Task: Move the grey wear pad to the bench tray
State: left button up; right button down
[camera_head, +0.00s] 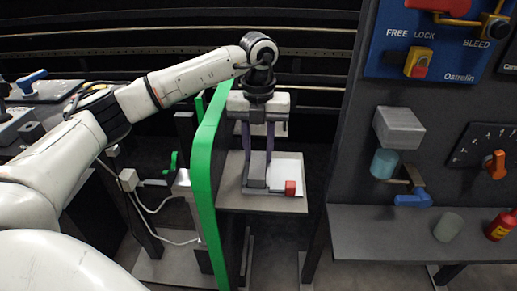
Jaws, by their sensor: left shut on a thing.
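My left gripper (257,158) points straight down over a small bench, its two dark purple fingers apart. It is shut on a grey block between the fingertips, which looks like the grey wear pad (256,172). I cannot tell whether the pad touches the tray floor. My right gripper is not in view.
A tall green curved strip (205,165) stands close left of the bench. A dark panel with a grey box (398,128) and a blue-handled valve (412,198) rises at the right. Its shelf (375,232) holds a grey cylinder (448,227) and a red bottle (500,225).

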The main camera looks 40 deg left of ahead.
pick_arm(q)
jog(key=shift+s+d, duration=0.1)
jog(key=shift+s, duration=0.05)
jog(key=shift+s+d, duration=0.9)
jog(key=shift+s, duration=0.6)
jog(key=shift+s+d, duration=0.95)
jog(key=shift+s, duration=0.6)
jog(key=shift+s+d, duration=0.9)
jog(key=shift+s, duration=0.6)
jog(key=shift+s+d, duration=0.1)
jog(key=shift+s+d+p, duration=0.1)
jog(key=shift+s+d, duration=0.3)
jog(key=shift+s, duration=0.3)
jog(key=shift+s+d+p, duration=0.1)
jog(key=shift+s+d, duration=0.35)
jog(key=shift+s, duration=0.25)
jog(key=shift+s+d+p, duration=0.1)
jog(key=shift+s+d, duration=0.3)
jog(key=shift+s, duration=0.3)
jog(key=shift+s, duration=0.1)
